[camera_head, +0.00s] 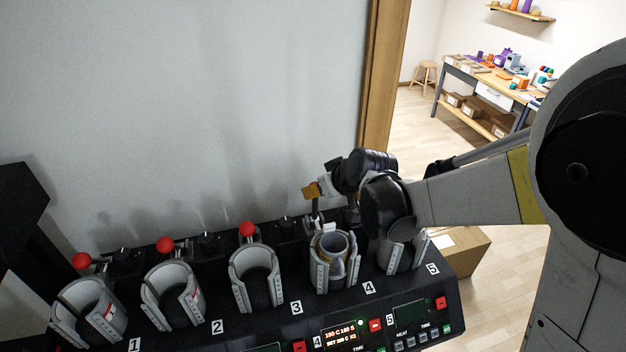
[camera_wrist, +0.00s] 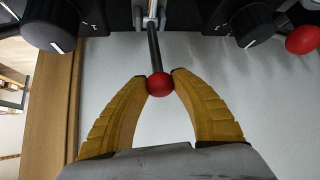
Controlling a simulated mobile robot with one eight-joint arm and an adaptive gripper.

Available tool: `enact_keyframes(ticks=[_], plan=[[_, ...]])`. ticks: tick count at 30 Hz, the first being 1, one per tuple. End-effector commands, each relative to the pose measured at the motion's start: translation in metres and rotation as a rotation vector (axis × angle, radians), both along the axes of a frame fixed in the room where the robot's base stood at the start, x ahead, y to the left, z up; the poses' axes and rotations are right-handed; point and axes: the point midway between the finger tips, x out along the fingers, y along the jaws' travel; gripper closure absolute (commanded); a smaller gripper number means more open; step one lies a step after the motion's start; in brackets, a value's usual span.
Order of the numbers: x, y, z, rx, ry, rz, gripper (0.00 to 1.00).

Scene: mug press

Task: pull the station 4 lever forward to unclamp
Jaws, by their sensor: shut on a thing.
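The station 4 press (camera_head: 322,274) is the fourth grey clamp along the black bench, with the label 4 at its lower right. A grey mug (camera_head: 334,246) sits in it. The station 4 lever shows in the wrist view as a dark rod (camera_wrist: 154,50) ending in a red ball knob (camera_wrist: 159,85). My gripper (camera_wrist: 160,80) has its yellow fingertips closed on both sides of that knob. In the head view my gripper (camera_head: 312,191) is behind and above the station 4 press, and the knob is hidden there.
Presses 1 (camera_head: 88,309), 2 (camera_head: 172,297) and 3 (camera_head: 256,279) stand to the left, with red-knobbed levers behind them. Press 5 (camera_head: 402,254) is partly behind my arm. Another red knob (camera_wrist: 303,40) and black dials (camera_wrist: 52,24) flank my gripper in the wrist view.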

Motion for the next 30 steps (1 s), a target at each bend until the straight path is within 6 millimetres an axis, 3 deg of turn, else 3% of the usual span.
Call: enact_keyframes(ticks=[30], plan=[[-0.022, -0.006, -0.004, 0.000, 0.001, 0.001, 0.84]])
